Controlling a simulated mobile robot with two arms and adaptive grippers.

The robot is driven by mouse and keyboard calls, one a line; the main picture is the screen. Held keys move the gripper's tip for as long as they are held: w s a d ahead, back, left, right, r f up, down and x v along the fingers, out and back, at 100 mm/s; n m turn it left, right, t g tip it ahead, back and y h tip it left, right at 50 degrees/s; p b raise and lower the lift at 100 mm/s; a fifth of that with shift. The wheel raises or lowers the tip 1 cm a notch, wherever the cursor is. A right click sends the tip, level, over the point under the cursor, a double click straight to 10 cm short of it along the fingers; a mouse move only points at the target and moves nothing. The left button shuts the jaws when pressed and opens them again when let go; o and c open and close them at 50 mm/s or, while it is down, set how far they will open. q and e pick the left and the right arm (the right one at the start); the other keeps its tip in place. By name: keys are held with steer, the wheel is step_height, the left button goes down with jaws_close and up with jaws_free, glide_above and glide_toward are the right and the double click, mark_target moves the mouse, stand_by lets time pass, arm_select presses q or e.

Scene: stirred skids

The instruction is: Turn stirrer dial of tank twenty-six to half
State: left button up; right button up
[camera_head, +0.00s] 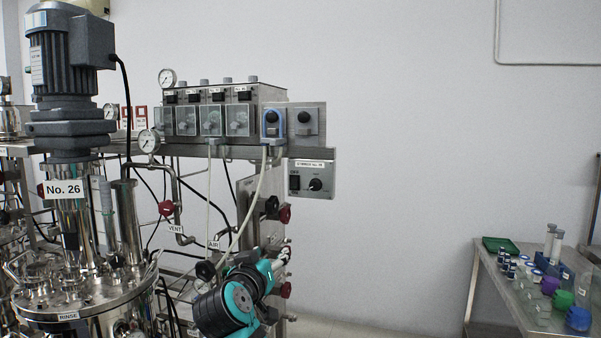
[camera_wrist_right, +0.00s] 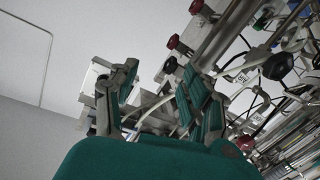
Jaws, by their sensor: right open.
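Tank twenty-six (camera_head: 80,300) is the steel vessel at the left of the head view, with a "No. 26" plate (camera_head: 64,190) under its motor. A grey control box (camera_head: 325,168) hangs at the right end of the rack; its small label is hard to read. It carries a black dial (camera_head: 315,184) and a dark switch (camera_head: 294,183). My right gripper is low in front of the rack, below and left of the box, partly hidden by my teal wrist. In the wrist view its fingers (camera_wrist_right: 160,98) are apart and empty. My left gripper is not in view.
Above the box are a blue-framed socket (camera_head: 272,124) and a grey one (camera_head: 305,123). Hoses, red valve knobs (camera_head: 285,214) and pipes crowd the rack near my right arm. A bench (camera_head: 490,283) with labware stands far right. The wall area right of the box is clear.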

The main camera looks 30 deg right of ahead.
steer(key=s+r+m+h+p, duration=0.15)
steer(key=s+r+m, duration=0.35)
steer(key=r, duration=0.7)
steer(key=p, duration=0.8)
glide_toward(314, 187)
steer(key=shift+n+g+h, duration=0.3)
steer(key=shift+h, duration=0.15)
steer(key=x, duration=0.8)
steer(key=shift+w+a, duration=0.1)
steer(key=shift+w, duration=0.2)
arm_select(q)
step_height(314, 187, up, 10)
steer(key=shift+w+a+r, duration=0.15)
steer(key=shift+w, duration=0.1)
arm_select(e)
steer(key=shift+w+d, duration=0.25)
